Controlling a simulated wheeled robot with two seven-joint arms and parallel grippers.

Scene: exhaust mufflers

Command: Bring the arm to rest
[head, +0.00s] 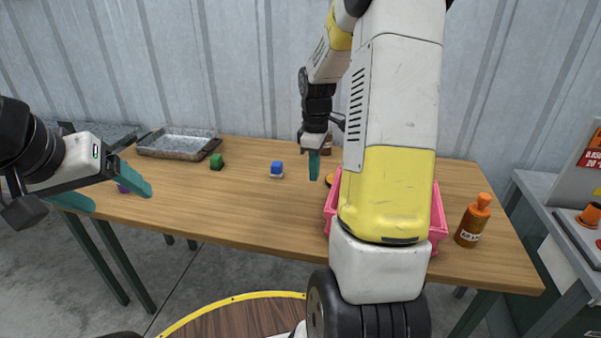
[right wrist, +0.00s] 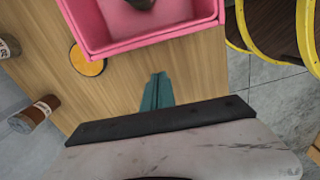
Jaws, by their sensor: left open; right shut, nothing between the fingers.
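My right arm spans the middle of the head view, its white and yellow link covering much of the table's right half. My right gripper (head: 314,166) points down above the table with its teal fingers together and nothing between them. The shut fingers also show in the right wrist view (right wrist: 157,88), over bare wood beside the pink bin (right wrist: 128,46). My left gripper (head: 112,194) is at the left of the head view, fingers wide apart and empty, near the table's left end.
The pink bin (head: 438,215) is partly hidden by my arm. A purple object (head: 123,189) lies by my left gripper.

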